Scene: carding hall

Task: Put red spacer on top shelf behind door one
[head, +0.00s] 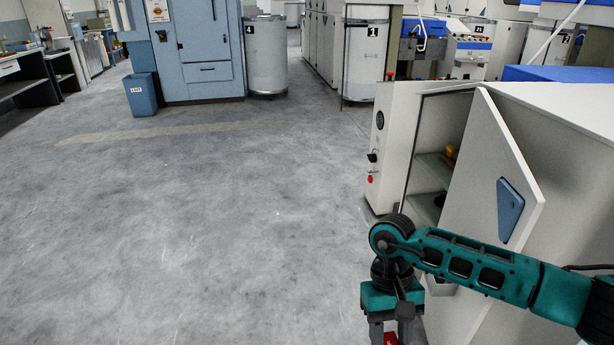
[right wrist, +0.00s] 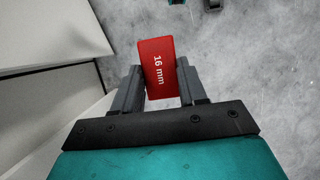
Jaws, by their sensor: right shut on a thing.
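The red spacer (right wrist: 157,72) is a red block marked "16 mm" in the right wrist view. My right gripper (right wrist: 160,88) is shut on it, with one finger on each side. In the head view the right gripper (head: 391,332) points down in front of the white cabinet, and a bit of the red spacer (head: 391,339) shows at the bottom edge. The cabinet door (head: 492,185), white with a blue handle plate, stands open. Behind it are shelves (head: 435,168); a yellow item sits on the upper one and a dark item lower down. My left gripper is not in view.
The cabinet's white front panel (head: 388,140) has a dark knob and a red button. My right arm crosses in front of the open door's lower part. The grey floor (head: 220,220) to the left is clear. A blue bin (head: 140,94) and a drum marked 1 (head: 366,62) stand farther back.

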